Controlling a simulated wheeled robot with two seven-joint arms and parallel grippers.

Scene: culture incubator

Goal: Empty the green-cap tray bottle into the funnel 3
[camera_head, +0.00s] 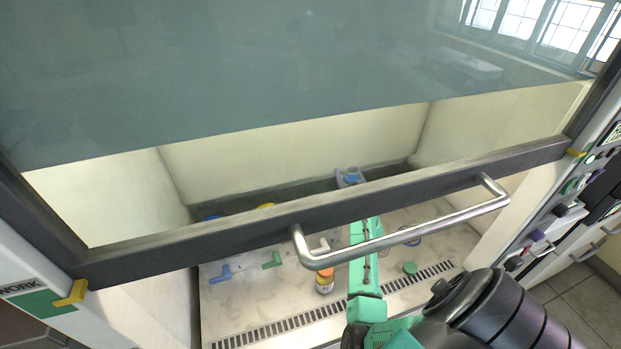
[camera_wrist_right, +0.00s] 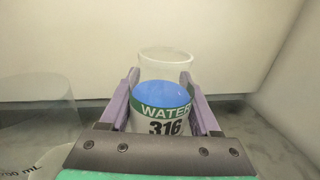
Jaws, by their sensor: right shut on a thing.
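My right gripper (camera_wrist_right: 160,88) is shut on a clear open-topped bottle (camera_wrist_right: 165,118) with blue liquid and a label reading WATER 316. In the head view my right arm reaches under the sash, and the gripper (camera_head: 351,181) is at the back of the cabinet with the blue of the bottle between its fingers. A loose green cap (camera_head: 410,268) lies on the cabinet floor at the front right. Blue (camera_head: 212,217) and yellow (camera_head: 265,206) pieces show behind the sash bar; I cannot tell whether they are funnels. My left gripper is out of view.
The sash bar (camera_head: 235,232) and its metal handle (camera_head: 410,232) cross above my arm. An orange-capped bottle (camera_head: 325,281) stands left of my arm. Blue (camera_head: 221,274), green (camera_head: 272,260) and white (camera_head: 320,247) tap-like handles are nearby. A clear vessel (camera_wrist_right: 38,115) stands left of the held bottle.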

